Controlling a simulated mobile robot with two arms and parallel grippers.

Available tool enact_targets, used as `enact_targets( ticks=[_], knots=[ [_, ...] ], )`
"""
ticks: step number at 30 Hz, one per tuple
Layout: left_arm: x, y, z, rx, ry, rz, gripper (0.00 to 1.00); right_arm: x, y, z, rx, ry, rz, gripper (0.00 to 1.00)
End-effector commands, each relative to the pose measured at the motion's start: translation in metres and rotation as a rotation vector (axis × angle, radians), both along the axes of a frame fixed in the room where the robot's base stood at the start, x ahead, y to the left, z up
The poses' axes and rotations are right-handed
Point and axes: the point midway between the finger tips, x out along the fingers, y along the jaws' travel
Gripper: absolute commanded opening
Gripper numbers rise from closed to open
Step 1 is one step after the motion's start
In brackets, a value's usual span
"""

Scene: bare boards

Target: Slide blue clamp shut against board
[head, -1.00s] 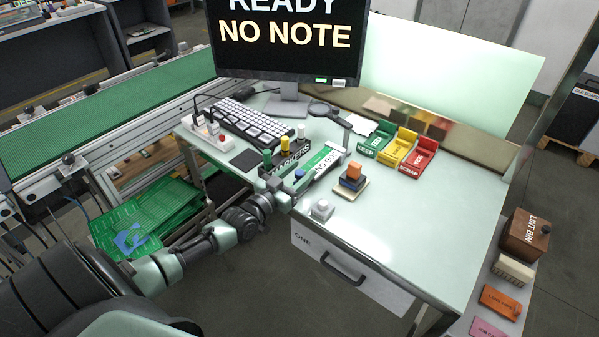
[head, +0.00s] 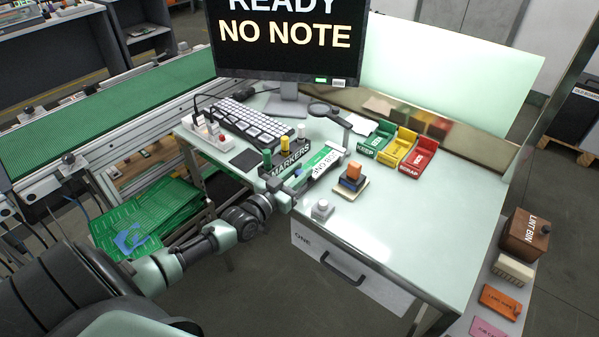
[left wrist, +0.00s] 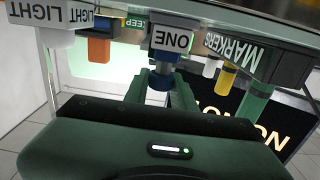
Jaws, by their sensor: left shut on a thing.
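A green board (head: 322,160) with a white NO SIG label lies in a narrow holder on the desk, in the head view. My left gripper (head: 294,181) is at the near left end of this holder. In the head view only a small blue bit shows at the fingers. Whether the clamp touches the board cannot be told. My right gripper is not in view.
A MARKERS holder (head: 291,157) stands close to the left gripper. A grey button box (head: 322,209) and an orange-topped block (head: 353,173) are to the right. Green, yellow and red trays (head: 399,149) lie further back. The desk's right front (head: 420,235) is clear.

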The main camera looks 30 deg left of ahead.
Motion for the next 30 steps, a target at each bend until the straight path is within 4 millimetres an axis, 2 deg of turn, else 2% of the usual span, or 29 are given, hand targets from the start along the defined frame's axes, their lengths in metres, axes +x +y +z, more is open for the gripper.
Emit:
enact_targets(
  ticks=[25,30],
  knots=[
    [-0.001,0.000,0.000,0.000,0.001,0.000,0.00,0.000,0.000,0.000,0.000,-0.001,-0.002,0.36],
    [-0.018,0.001,0.001,0.000,0.006,0.000,0.00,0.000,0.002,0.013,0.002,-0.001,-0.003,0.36]
  ],
)
